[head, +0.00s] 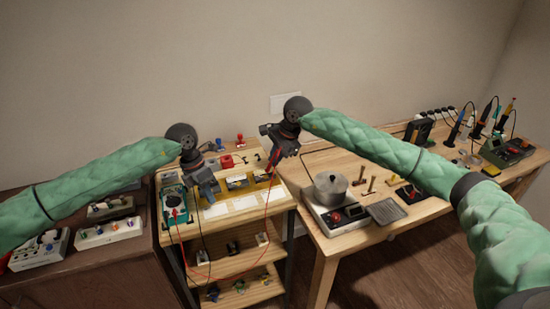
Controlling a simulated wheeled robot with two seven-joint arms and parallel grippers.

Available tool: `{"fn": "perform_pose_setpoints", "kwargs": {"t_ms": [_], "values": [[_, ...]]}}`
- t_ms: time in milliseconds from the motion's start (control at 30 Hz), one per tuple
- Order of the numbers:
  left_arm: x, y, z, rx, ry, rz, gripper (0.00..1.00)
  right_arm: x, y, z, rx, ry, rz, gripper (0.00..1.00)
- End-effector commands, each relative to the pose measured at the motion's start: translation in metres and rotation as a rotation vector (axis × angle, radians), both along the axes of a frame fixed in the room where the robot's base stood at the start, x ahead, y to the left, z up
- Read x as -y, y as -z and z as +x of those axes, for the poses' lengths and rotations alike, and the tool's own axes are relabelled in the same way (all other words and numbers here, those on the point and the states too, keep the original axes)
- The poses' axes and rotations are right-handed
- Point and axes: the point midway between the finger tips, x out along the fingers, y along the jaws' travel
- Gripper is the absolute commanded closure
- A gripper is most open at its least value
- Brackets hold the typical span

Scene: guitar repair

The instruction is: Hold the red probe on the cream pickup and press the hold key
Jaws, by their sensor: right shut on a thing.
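My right gripper (277,150) is shut on the red probe (273,160), which points down above the right part of the wooden shelf top. A red lead runs from the probe down in a loop. My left gripper (208,190) hangs over the left part of the shelf top, and I cannot tell how far its jaws are apart. A teal meter (168,199) lies at the shelf's left edge, left of that gripper. Its hold key is too small to make out. Small pickup-like parts lie in the middle; I cannot tell which is the cream pickup.
Lower shelves (246,244) hold small parts. The right bench (345,240) carries a pot (329,189) on a hot plate, a dark tray (388,211) and soldering tools. Effect pedals (110,231) stand on the dark cabinet at left. Red and black leads hang across the shelf front.

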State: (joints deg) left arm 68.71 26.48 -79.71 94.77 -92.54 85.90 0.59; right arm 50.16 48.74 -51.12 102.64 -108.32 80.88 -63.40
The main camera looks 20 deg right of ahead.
Motion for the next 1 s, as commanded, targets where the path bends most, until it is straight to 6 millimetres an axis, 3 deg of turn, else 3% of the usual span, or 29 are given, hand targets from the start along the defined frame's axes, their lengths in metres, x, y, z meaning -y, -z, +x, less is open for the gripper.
{"fn": "perform_pose_setpoints", "kwargs": {"t_ms": [200,500,767,1000], "values": [[-0.05,-0.042,0.049,0.124,-0.063,0.13,1.0,0.0,0.0,0.0,0.0,0.0,0.0,1.0],[-0.084,-0.072,0.078,0.2,-0.122,0.221,1.0,0.0,0.0,0.0,0.0,0.0,0.0,1.0],[-0.087,-0.065,0.08,0.204,-0.127,0.227,1.0,0.0,0.0,0.0,0.0,0.0,0.0,1.0],[-0.087,-0.042,0.079,0.204,-0.126,0.227,1.0,0.0,0.0,0.0,0.0,0.0,0.0,1.0]]}}
